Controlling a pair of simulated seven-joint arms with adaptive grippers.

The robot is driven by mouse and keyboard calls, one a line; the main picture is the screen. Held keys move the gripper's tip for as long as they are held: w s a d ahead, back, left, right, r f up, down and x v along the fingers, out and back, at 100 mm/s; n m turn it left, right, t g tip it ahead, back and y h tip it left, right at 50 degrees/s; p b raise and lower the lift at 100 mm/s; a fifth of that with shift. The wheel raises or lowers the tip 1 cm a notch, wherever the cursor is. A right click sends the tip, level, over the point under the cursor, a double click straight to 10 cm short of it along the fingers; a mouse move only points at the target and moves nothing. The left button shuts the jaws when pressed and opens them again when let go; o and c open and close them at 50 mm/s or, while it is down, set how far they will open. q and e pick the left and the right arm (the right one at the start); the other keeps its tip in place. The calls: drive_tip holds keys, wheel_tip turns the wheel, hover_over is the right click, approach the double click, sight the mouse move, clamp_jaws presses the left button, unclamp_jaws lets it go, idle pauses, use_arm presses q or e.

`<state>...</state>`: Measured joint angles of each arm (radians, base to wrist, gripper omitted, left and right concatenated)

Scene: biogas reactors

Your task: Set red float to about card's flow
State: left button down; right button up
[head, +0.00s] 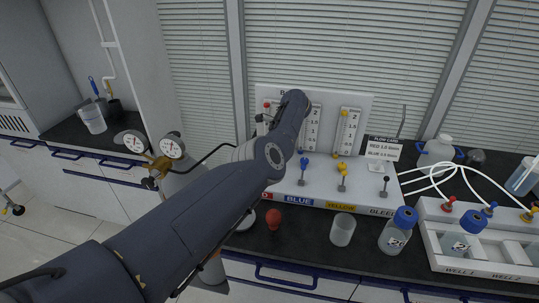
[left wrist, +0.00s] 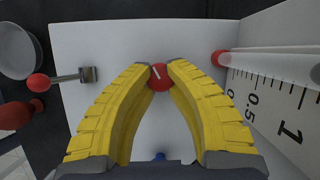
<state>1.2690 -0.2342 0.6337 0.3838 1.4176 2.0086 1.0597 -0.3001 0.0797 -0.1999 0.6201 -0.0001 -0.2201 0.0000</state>
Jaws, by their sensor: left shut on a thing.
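My left gripper (left wrist: 160,76) has its yellow fingers shut on a round red knob (left wrist: 160,78) with a white line, on the white panel in the left wrist view. The red tube's scale (left wrist: 270,100) stands at the right, marked 0.5 and 1. A red round piece (left wrist: 220,58) sits at the tube's low end, below 0.5; I cannot tell surely whether it is the float. In the head view my left arm hides the gripper, the red knob and the lower red tube. The flow card (head: 383,149) has a red line above a blue line; its figures are small.
A blue knob (head: 304,163) and a yellow knob (head: 342,167) sit right of my arm. A red bulb (head: 274,218), beaker (head: 342,229) and blue-capped bottle (head: 396,236) stand along the front edge.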

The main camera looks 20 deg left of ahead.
use_arm(q)
drive_tip(key=shift+f, duration=0.15)
drive_tip(key=c, duration=1.1)
unclamp_jaws()
drive_tip(key=shift+o, duration=0.2)
drive_tip(key=shift+r, duration=0.2)
drive_tip(key=v, duration=1.1)
drive_tip(key=shift+r, duration=0.3)
drive_tip(key=shift+d, duration=0.2)
drive_tip(key=shift+a, duration=0.15)
